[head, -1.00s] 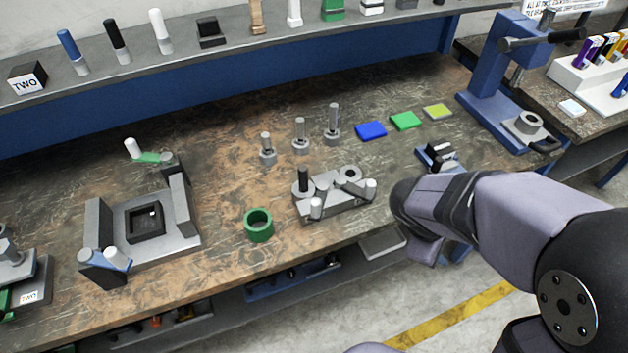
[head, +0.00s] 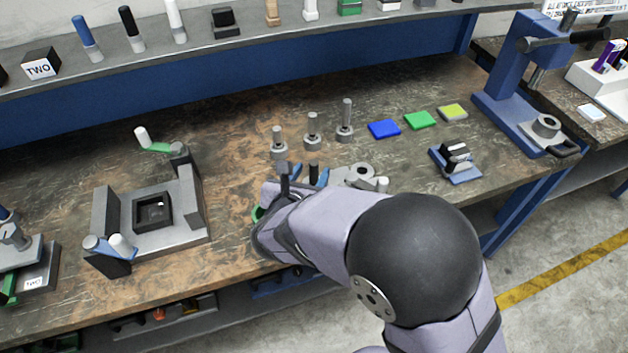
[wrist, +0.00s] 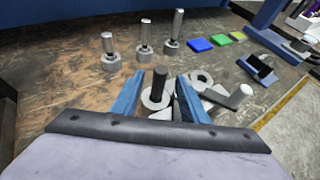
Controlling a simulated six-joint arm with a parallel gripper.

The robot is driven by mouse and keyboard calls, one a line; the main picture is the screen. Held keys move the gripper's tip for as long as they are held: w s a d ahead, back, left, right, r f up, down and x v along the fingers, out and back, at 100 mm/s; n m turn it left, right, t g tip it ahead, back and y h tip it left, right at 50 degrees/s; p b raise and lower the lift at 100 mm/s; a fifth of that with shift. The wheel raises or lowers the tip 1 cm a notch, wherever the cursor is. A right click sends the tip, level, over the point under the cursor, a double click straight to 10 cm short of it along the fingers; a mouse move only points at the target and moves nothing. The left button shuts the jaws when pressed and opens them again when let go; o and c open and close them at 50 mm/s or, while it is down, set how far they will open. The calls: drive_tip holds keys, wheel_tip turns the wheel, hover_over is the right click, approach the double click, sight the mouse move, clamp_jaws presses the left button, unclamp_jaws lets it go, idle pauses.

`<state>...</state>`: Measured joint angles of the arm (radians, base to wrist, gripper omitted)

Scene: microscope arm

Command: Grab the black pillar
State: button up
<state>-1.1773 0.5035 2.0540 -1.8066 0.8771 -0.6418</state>
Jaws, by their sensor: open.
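The black pillar (wrist: 159,84) stands upright in the wrist view, rising from a round grey base (wrist: 156,99) on the grey fixture. Its top also shows in the head view (head: 314,170), just past my gripper. My gripper (wrist: 159,90) is open, with one blue finger left of the pillar and the other to its right. The pillar shows between the fingers, and I cannot tell whether it is fully inside their reach. In the head view my gripper (head: 302,172) is partly hidden by my arm, which also covers the lower pillar and part of the fixture.
Several grey posts (head: 312,130) stand behind the pillar. A green ring (head: 257,213) is mostly hidden by my arm. Blue (head: 383,129), green and yellow tiles lie farther right.

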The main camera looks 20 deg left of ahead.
sight(316, 162)
drive_tip(key=shift+r+p+x, duration=0.15)
drive_tip(key=shift+p+x, duration=0.5)
drive_tip(key=shift+x, duration=0.8)
drive_tip(key=shift+r+p+x, duration=0.1)
drive_tip(key=shift+p+x, duration=0.55)
drive_tip(key=shift+x, duration=1.7)
drive_tip(key=shift+a, duration=0.1)
clamp_jaws()
